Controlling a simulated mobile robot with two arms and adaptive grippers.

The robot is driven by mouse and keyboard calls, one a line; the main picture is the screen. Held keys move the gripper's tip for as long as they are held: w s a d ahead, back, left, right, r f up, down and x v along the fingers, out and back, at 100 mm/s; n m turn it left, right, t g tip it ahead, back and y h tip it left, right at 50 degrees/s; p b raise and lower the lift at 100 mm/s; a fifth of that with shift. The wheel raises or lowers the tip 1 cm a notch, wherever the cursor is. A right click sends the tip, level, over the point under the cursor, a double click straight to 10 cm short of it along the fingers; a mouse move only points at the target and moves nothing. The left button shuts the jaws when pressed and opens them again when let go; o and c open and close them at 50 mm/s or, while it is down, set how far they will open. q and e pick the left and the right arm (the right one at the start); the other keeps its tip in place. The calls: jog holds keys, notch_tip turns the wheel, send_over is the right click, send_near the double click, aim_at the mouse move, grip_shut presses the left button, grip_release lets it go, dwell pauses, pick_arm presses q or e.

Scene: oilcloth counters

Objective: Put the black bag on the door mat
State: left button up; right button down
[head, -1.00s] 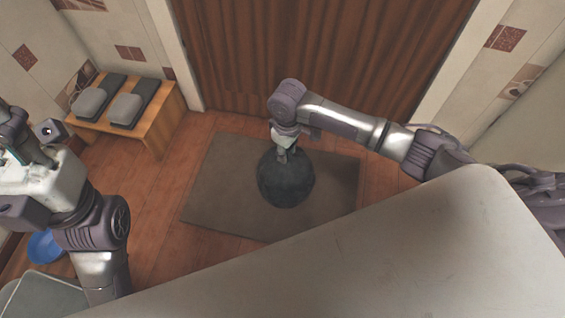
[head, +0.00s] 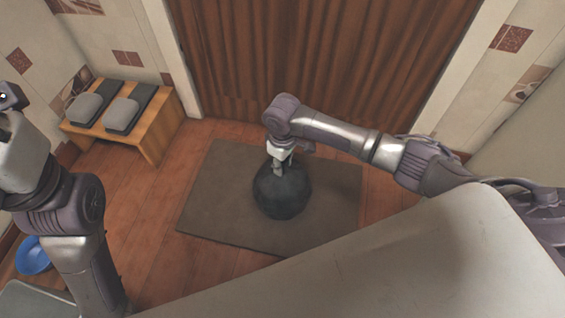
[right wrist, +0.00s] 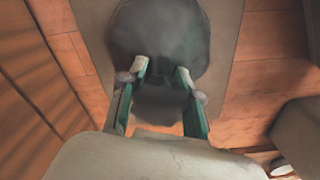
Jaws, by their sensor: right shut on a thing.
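The black bag (head: 283,194) is round and dark, over the middle of the door mat in the head view. My right gripper (head: 278,166) is shut on the top of the bag. In the right wrist view the bag (right wrist: 160,45) shows beyond the two fingertips (right wrist: 161,75), with part of it between them. The door mat (head: 220,200) is a flat grey-brown rectangle on the floor. I cannot tell whether the bag's underside touches the mat. My left arm is at the left edge of the head view, and its fingers are not visible.
A wooden bench (head: 155,130) with grey slippers (head: 121,114) stands at the back left. A brown folding door (head: 320,60) is behind the mat. A blue bowl (head: 32,256) is at the lower left. Bare wooden floor (head: 150,200) lies left of the mat.

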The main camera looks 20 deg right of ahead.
jog(key=c, duration=0.8)
grip_release()
